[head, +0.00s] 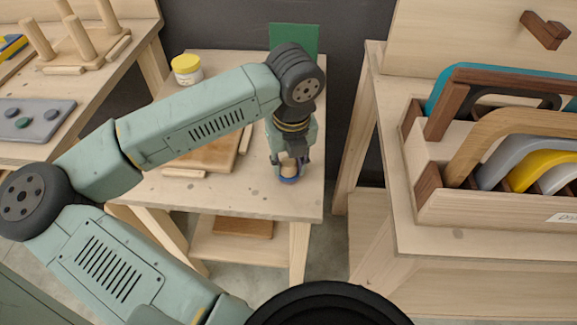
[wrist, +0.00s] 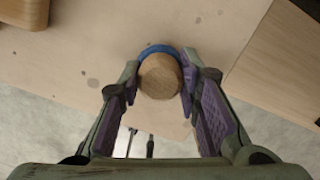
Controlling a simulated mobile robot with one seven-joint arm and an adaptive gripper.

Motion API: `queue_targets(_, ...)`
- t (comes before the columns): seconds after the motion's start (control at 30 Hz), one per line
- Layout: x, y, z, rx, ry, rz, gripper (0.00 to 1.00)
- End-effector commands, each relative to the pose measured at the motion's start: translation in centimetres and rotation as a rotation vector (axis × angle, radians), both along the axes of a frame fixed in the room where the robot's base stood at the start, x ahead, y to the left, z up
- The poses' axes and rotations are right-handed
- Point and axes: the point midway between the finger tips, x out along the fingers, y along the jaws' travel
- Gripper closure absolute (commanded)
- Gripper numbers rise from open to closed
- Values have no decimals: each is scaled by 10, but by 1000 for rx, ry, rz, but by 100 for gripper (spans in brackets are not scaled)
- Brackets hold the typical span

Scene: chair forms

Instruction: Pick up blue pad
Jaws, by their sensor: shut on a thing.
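In the head view, the blue pad (head: 288,180) shows as a thin blue rim on the middle wooden table, under a short round wooden piece. My gripper (head: 290,166) points down over it near the table's front right. In the wrist view the blue pad (wrist: 158,50) is a blue arc behind the round wooden piece (wrist: 160,77), which covers most of it. My gripper's fingers (wrist: 158,82) are closed in on both sides of this piece. The wood and blue rim sit together between the fingertips. I cannot tell whether the pad touches the table.
The middle table (head: 300,203) also holds a yellow-lidded jar (head: 187,69), a wooden board (head: 208,155) under my arm, and a green panel (head: 294,39) at the back. A grey tray (head: 35,118) lies on the left table. A wooden rack (head: 490,207) with coloured curved forms stands right.

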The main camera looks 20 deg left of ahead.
Motion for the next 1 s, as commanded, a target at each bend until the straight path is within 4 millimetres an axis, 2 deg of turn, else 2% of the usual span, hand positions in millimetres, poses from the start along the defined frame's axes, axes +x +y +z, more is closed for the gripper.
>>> queue_targets(0.27,0,1,8,2,-1,1,100)
queue_targets(0.47,1,1,31,5,-3,0,100)
queue_targets(0.67,-41,1,35,2,-2,4,100)
queue_targets(1.0,-126,-2,44,1,-3,5,100)
